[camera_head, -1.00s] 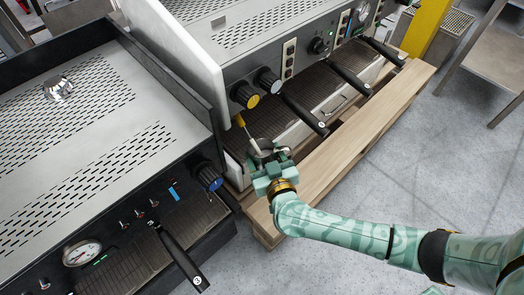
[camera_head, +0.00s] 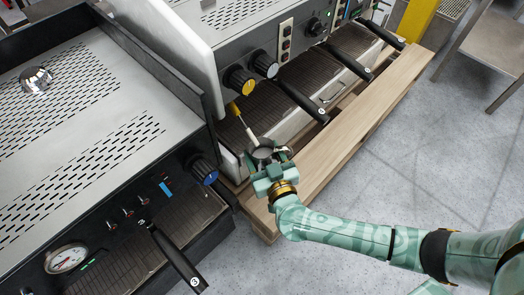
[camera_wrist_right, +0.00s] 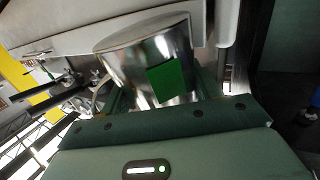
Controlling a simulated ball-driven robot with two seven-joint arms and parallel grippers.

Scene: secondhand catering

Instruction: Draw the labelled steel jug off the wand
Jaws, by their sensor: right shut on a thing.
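The steel jug (camera_head: 263,153) is held below the steam wand (camera_head: 244,125), which has a yellow sleeve and slants down from the farther coffee machine. The wand's lower end meets the jug's rim in the head view; I cannot tell whether its tip is inside. My right gripper (camera_head: 269,170) is shut on the jug. In the right wrist view the jug (camera_wrist_right: 120,58) is shiny and tilted in the picture, with a green label (camera_wrist_right: 171,80) on its side. Its inside is hidden there. My left gripper is not in view.
A wooden pallet (camera_head: 325,150) lies below.

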